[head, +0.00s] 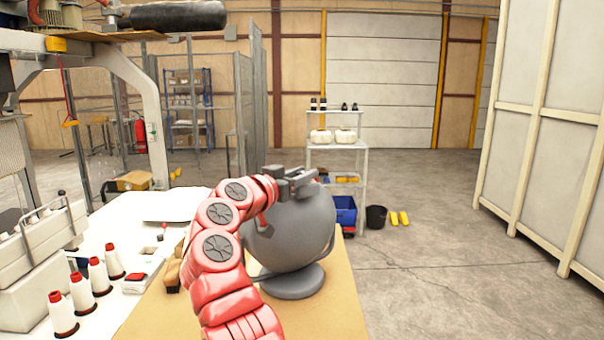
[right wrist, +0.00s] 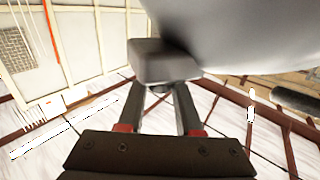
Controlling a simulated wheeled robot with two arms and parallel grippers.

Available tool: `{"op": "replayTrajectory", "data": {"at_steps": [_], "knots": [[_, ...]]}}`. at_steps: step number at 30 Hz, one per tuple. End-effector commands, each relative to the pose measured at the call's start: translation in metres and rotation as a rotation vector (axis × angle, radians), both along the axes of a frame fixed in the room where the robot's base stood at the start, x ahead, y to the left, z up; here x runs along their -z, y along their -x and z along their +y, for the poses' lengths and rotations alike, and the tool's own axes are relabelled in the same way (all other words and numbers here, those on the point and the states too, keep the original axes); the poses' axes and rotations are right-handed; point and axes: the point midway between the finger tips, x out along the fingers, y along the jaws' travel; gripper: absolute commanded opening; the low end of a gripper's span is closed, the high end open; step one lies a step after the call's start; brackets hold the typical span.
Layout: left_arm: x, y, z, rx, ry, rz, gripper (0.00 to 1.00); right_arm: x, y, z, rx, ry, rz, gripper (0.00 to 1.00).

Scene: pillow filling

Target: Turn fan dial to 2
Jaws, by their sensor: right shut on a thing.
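The grey round fan (head: 300,235) stands on a disc base (head: 292,283) on the tan table top. My right gripper (head: 297,178) is at the top of the fan's round housing, with my red arm reaching up in front of its left side. In the right wrist view, its two fingers (right wrist: 157,100) close on a small grey block (right wrist: 165,62) beside the pale curved housing (right wrist: 235,35). The block looks like the fan dial, but no numbers or pointer show, so its setting cannot be read. My left gripper is out of view.
White thread cones with red tops (head: 98,272) stand on the white table at left, near a sewing machine (head: 40,245). A shelf (head: 337,148), a blue bin (head: 345,212) and a black bucket (head: 376,217) are behind. The floor at right is clear.

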Motion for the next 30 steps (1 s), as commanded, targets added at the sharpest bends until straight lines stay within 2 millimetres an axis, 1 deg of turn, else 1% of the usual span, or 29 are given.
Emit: {"op": "replayTrajectory", "data": {"at_steps": [1,6,7,11,12,20,23,26,29,30], "knots": [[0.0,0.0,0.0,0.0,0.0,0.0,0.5,0.003,0.0,0.0,0.002,0.0,0.006,0.0],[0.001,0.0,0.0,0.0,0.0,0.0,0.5,0.004,-0.001,0.0,0.001,0.0,0.007,0.0],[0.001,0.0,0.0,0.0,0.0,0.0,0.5,0.004,-0.001,0.0,0.001,0.0,0.007,0.37],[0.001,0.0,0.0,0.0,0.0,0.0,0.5,0.003,-0.001,0.0,0.001,0.0,0.006,0.61],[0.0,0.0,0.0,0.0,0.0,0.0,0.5,0.003,0.0,0.0,0.001,0.0,0.005,0.64],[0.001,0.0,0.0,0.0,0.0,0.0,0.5,0.002,0.0,0.0,0.0,0.0,0.004,0.64],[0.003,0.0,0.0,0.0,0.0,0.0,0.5,0.002,0.004,0.004,-0.001,0.0,0.001,0.64],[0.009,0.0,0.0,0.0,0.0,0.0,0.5,0.004,0.015,0.012,-0.001,-0.001,0.001,0.64],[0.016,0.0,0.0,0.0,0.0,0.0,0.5,0.005,0.034,0.026,-0.006,-0.001,-0.001,0.64],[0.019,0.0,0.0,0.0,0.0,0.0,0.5,0.006,0.042,0.031,-0.004,-0.003,0.0,0.64]]}}
